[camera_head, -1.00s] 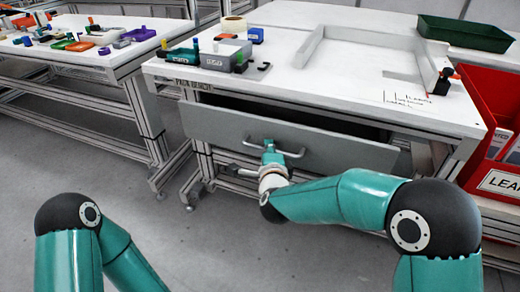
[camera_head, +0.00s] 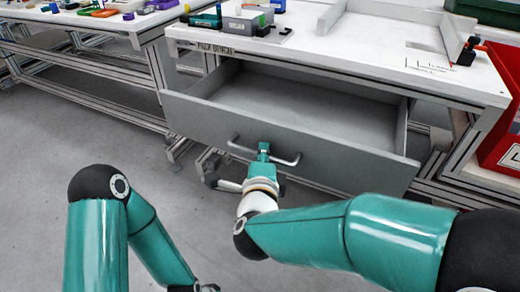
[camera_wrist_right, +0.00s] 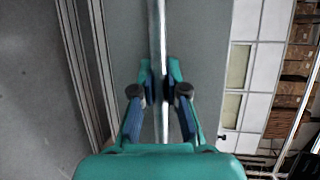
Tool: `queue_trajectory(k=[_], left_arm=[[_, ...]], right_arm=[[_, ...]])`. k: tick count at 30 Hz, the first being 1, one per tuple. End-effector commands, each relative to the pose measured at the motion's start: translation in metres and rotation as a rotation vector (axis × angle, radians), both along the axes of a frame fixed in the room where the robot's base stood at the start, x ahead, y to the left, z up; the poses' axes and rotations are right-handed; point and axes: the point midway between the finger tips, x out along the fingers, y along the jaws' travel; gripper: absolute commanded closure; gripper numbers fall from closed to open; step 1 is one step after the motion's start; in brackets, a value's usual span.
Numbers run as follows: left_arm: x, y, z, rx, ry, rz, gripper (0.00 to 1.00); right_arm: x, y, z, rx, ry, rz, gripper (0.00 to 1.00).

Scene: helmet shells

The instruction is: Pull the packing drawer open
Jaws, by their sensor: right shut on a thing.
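The grey packing drawer (camera_head: 290,138) under the white bench is pulled well out, and its empty inside shows in the head view. Its bar handle (camera_head: 282,160) sits on the front panel. My right gripper (camera_head: 264,150) is shut on the handle near its middle. In the right wrist view the handle (camera_wrist_right: 158,40) runs as a vertical bar between the fingers of the right gripper (camera_wrist_right: 160,88). My left arm is at the lower left of the head view, and its gripper fingers cannot be made out there.
The packing bench top (camera_head: 330,47) holds boxes and a raised frame. A red bin (camera_head: 503,130) stands at the right and a dark green tray (camera_head: 483,10) at the back right. A second table (camera_head: 90,20) is at the left. The floor in front is clear.

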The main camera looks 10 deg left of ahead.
Motion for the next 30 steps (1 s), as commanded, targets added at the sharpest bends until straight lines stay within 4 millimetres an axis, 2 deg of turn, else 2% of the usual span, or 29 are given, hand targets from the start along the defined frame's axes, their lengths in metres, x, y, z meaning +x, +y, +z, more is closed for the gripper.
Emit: queue_trajectory(k=[5, 6, 10, 22, 26, 30], left_arm=[[0.0, 0.0, 0.0, 0.0, 0.0, 0.0, 0.6], [0.0, 0.0, 0.0, 0.0, 0.0, 0.0, 0.6], [0.0, 0.0, 0.0, 0.0, 0.0, 0.0, 0.6], [0.0, 0.0, 0.001, 0.0, 0.0, 0.0, 0.6], [0.0, 0.0, 0.001, 0.0, 0.0, 0.0, 0.6], [0.0, 0.0, 0.001, 0.0, 0.0, 0.0, 0.6]], right_arm=[[0.0, 0.002, -0.002, 0.0, 0.006, 0.003, 1.0], [0.0, 0.002, -0.002, 0.0, 0.006, 0.004, 0.82], [0.0, 0.003, -0.002, 0.0, 0.003, 0.007, 0.61], [0.0, 0.004, 0.005, 0.003, 0.0, 0.007, 0.61], [0.001, 0.004, 0.021, 0.006, -0.001, 0.007, 0.61], [0.002, 0.004, 0.049, 0.009, -0.009, 0.006, 0.61]])
